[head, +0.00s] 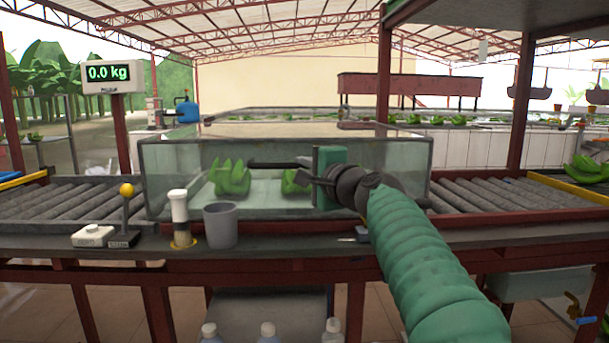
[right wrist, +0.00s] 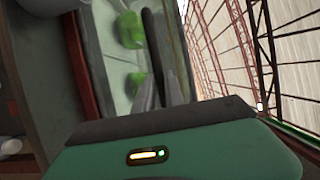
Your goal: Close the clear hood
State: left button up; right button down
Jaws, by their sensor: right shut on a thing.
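The clear hood (head: 180,165) is a see-through box with grey edges over the roller line in the head view. A dark bar handle (head: 272,165) runs across its front; it also shows in the right wrist view (right wrist: 152,42). My right gripper (head: 306,172) is at the right end of this handle, shut on it. In the right wrist view its two fingers (right wrist: 160,88) lie around the bar's near end. Green banana bunches (head: 231,177) show behind the clear front, one partly hidden by my gripper. My left gripper is out of view.
A grey cup (head: 221,225), a white-topped brush (head: 180,218), a yellow-knobbed lever (head: 126,200) and a white button box (head: 93,235) stand on the front ledge. A scale display (head: 107,73) reads 0.0 kg. Rollers (head: 495,195) flank the hood.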

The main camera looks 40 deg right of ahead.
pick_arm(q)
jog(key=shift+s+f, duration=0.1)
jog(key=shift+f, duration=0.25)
pick_arm(e)
jog(key=shift+w+a+f, duration=0.15)
jog(key=shift+a+f, duration=0.05)
jog(key=shift+f, duration=0.75)
jog(key=c, duration=1.4)
grip_release()
jog(key=shift+d, duration=0.1)
jog(key=shift+r, duration=0.1)
